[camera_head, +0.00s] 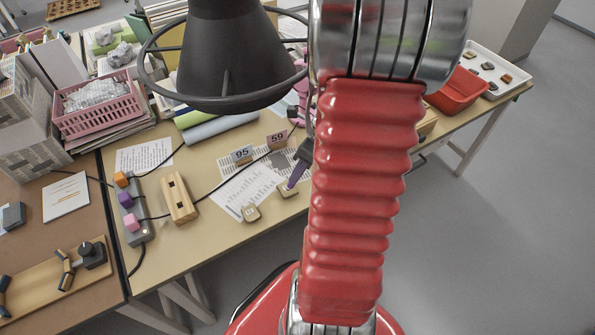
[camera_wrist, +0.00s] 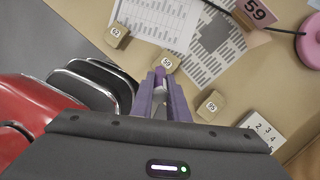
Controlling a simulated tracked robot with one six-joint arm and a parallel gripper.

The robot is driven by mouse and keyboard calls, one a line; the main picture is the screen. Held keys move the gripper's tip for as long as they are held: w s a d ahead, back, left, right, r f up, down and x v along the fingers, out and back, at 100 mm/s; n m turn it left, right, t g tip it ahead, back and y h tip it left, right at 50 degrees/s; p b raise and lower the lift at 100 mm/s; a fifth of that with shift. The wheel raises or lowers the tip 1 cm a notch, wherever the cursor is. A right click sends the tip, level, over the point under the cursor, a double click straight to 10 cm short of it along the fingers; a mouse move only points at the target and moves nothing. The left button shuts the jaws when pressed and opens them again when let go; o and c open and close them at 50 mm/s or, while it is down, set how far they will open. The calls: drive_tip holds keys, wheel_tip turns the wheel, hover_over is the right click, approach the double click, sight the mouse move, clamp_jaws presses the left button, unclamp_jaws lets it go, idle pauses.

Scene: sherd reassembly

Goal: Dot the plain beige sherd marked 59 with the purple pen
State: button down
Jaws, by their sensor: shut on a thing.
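My gripper (camera_head: 303,153) is shut on the purple pen (camera_head: 296,174), which points down at a beige sherd (camera_head: 288,190). In the wrist view the gripper (camera_wrist: 163,98) reaches toward this sherd (camera_wrist: 166,63), whose small label seems to read 59. The pen's tip end is at or just above its near edge; I cannot tell whether they touch. No purple dot can be made out on it. A second beige sherd (camera_wrist: 210,105) is at the right, its label seemingly 95. A third (camera_wrist: 116,35) is at the upper left, its label hard to read.
Cards reading 95 (camera_head: 242,154) and 59 (camera_head: 277,140) stand behind the sherds. Printed sheets (camera_head: 240,188) lie beside them. A wooden block (camera_head: 179,198) and a power strip (camera_head: 133,212) are to the left. A black cable crosses the table.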

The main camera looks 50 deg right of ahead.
drive_tip(key=shift+f, duration=0.7)
idle(2.0)
drive_tip(key=shift+r, duration=0.1)
drive_tip(key=shift+r, duration=3.4)
